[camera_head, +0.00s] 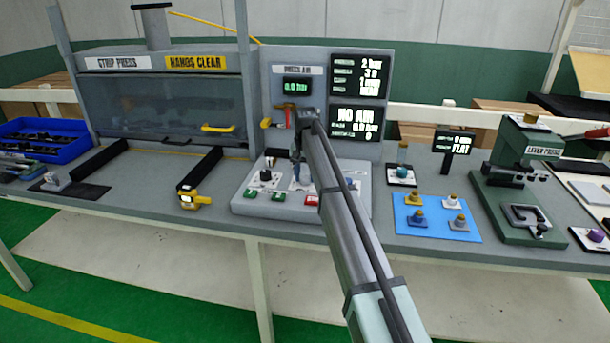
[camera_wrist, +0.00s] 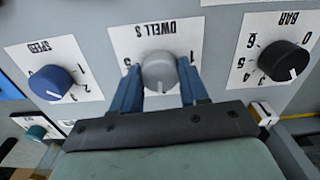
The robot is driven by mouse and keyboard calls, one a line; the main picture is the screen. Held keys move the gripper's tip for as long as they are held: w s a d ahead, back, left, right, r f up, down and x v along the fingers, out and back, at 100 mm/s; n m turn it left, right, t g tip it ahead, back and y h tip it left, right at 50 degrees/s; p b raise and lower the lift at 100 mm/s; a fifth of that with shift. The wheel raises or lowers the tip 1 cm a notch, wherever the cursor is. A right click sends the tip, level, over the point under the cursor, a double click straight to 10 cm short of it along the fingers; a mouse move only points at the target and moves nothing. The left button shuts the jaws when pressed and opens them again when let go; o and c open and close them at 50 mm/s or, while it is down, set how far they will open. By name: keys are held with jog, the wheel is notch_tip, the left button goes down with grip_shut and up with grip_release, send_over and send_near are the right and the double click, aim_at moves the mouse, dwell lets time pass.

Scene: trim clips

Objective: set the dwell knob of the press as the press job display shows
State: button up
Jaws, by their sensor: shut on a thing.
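The dwell knob (camera_wrist: 160,70) is a grey round knob on a white plate marked "DWELL S", upside down in the wrist view. My gripper (camera_wrist: 160,84) is shut on it, one blue finger on each side. The fingers hide parts of its scale, and I cannot read its setting surely. In the head view my gripper (camera_head: 297,170) is at the grey control box (camera_head: 240,208), where my arm hides part of the panel. The press job display (camera_head: 358,75) has several lines; the top ones look like 2 bar and 3 s, the lower ones are blurred.
The black bar knob (camera_wrist: 284,60) and blue speed knob (camera_wrist: 50,82) flank the dwell knob closely. A lower display (camera_head: 357,122) reads "NO AIR". Green buttons (camera_head: 250,193) and a red one (camera_head: 312,200) line the box front. A blue mat (camera_head: 432,227) lies to the right.

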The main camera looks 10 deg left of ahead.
aim_at(305, 176)
jog(key=shift+n, duration=0.6)
jog(key=o, duration=1.1)
jog(key=shift+c, duration=0.2)
notch_tip(305, 176, up, 14)
jog(key=shift+f, duration=0.15)
